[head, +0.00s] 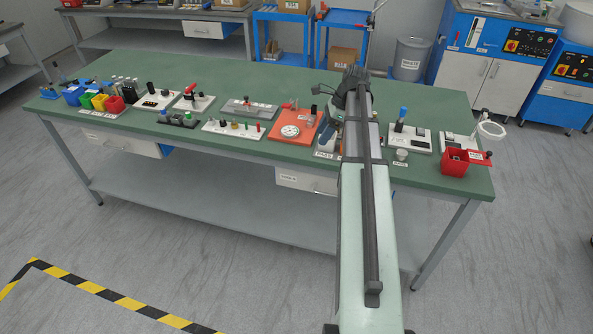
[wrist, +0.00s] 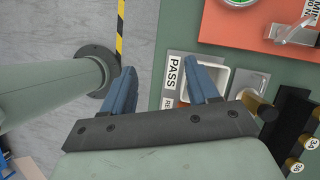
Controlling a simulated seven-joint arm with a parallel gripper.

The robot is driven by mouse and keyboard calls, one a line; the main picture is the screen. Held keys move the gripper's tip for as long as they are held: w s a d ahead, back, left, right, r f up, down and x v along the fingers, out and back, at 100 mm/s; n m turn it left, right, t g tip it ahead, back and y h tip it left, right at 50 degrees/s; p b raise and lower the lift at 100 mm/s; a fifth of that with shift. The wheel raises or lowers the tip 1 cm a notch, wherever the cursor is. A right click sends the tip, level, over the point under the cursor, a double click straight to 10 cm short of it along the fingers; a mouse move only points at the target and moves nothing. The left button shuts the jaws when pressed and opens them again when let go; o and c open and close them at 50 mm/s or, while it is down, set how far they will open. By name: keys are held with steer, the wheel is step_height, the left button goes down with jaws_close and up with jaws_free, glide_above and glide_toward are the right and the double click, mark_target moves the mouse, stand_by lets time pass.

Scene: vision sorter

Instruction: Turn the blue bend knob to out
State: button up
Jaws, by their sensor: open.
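A blue-topped dark post (head: 403,113) stands upright on a white plate to the right of my arm in the head view. I cannot tell whether it is the blue bend knob, and its markings are too small to read. My gripper (wrist: 160,78) is open in the wrist view, with two blue fingers apart and nothing between them. It is over the table's front edge, beside a small tray (wrist: 216,78) labelled PASS. The blue-topped post does not show in the wrist view. In the head view my arm hides part of the table's middle right.
An orange plate (head: 279,137) with a round white dial lies left of my arm; it also shows in the wrist view (wrist: 230,32). A red box (head: 455,163) stands at the right front. Coloured bins (head: 98,102) stand at far left. The green tabletop (head: 240,78) has free room at the back.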

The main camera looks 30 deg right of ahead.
steer(key=s+a+f+n, duration=0.3)
steer(key=a+f, duration=0.6)
steer(key=a, duration=0.3)
steer(key=shift+f+n+h, duration=0.25)
steer(key=shift+n+h, duration=0.15)
steer(key=shift+n, duration=0.2)
